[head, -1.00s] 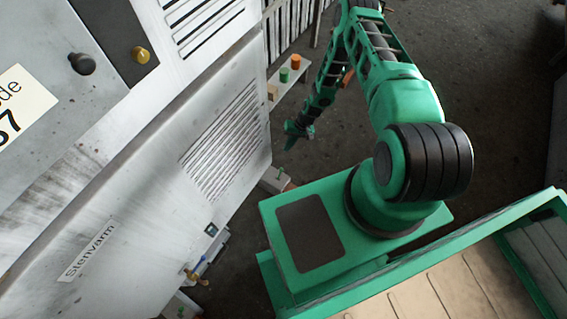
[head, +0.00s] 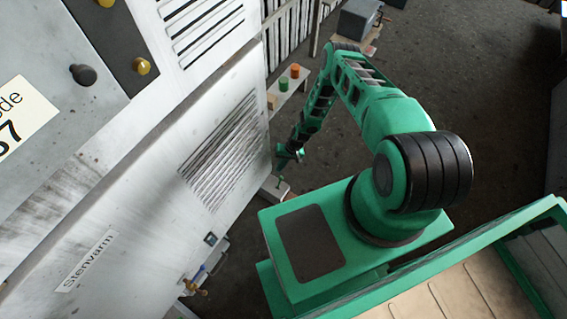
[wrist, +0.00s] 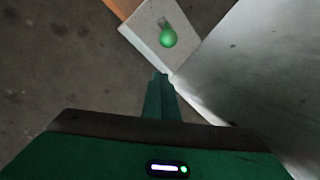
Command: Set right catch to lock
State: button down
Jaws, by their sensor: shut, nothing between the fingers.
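My gripper (head: 288,155) is at the edge of the white housing panel (head: 150,190) in the head view. In the wrist view its narrow green fingers (wrist: 160,85) are together and empty, by the corner of a pale plate (wrist: 150,28). A green rounded knob (wrist: 168,37) stands on that plate, just beyond the fingertips and apart from them. A small pale block (head: 275,189) shows below my gripper in the head view. A brass lever with a blue part (head: 194,281) is at the panel's lower edge. I cannot tell for certain which part is the right catch, nor its setting.
The pale panel face (wrist: 260,70) is close on the right in the wrist view. A shelf (head: 287,90) with green and orange pieces and a grey box (head: 359,18) stand behind. The dark floor (head: 480,90) to the right is clear.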

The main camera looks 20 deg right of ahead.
jog(key=shift+s+a+r, duration=0.1)
jog(key=shift+s+r, duration=0.2)
jog(key=shift+s, duration=0.3)
jog(key=shift+s+r, duration=0.25)
jog(key=shift+s, duration=0.35)
jog(key=shift+s+a+r, duration=0.1)
jog(key=shift+s+r, duration=0.2)
jog(key=shift+s, duration=0.3)
